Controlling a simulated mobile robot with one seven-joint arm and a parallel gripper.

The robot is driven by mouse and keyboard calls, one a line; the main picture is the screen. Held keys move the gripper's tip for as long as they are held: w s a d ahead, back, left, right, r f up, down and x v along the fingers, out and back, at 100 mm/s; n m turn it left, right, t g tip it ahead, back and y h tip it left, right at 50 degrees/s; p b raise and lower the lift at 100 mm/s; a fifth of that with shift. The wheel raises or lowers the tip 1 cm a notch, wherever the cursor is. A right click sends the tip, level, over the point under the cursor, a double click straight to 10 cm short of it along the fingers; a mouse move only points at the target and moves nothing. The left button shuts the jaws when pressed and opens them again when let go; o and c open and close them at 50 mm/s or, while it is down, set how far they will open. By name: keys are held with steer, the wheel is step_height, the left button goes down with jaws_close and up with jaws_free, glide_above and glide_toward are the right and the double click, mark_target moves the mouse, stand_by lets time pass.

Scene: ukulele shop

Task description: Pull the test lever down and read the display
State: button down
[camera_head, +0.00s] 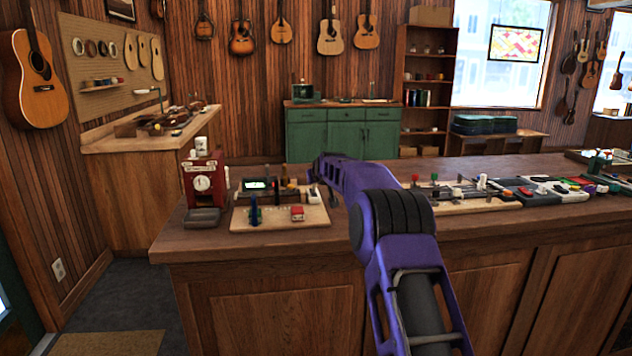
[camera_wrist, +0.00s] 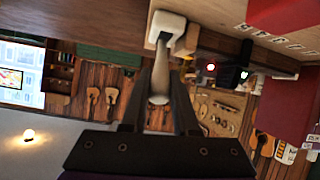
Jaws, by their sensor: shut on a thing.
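In the wrist view a pale lever (camera_wrist: 160,72) with a rounded end comes out of a white mount (camera_wrist: 167,28). My gripper (camera_wrist: 168,78) is shut on the lever, its dark fingers on either side. In the head view my gripper is mostly hidden behind my purple arm, above the right side of a light wooden board (camera_head: 275,220) on the counter. A white part (camera_head: 313,194) at the board's right edge may be the lever's mount. A small lit greenish display (camera_head: 255,184) stands at the board's back; its reading is too small to make out.
A red machine with a round dial (camera_head: 203,183) stands left of the board. A small red block (camera_head: 297,213) and a dark blue upright piece (camera_head: 254,212) are on the board. Right of my arm, several coloured devices (camera_head: 545,190) crowd the counter (camera_head: 370,240).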

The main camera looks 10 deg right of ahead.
stand_by(0.4)
steer(key=c, duration=0.7)
jaws_free()
steer(key=b+v, duration=0.1)
steer(key=v, duration=1.6)
steer(key=shift+s, duration=0.25)
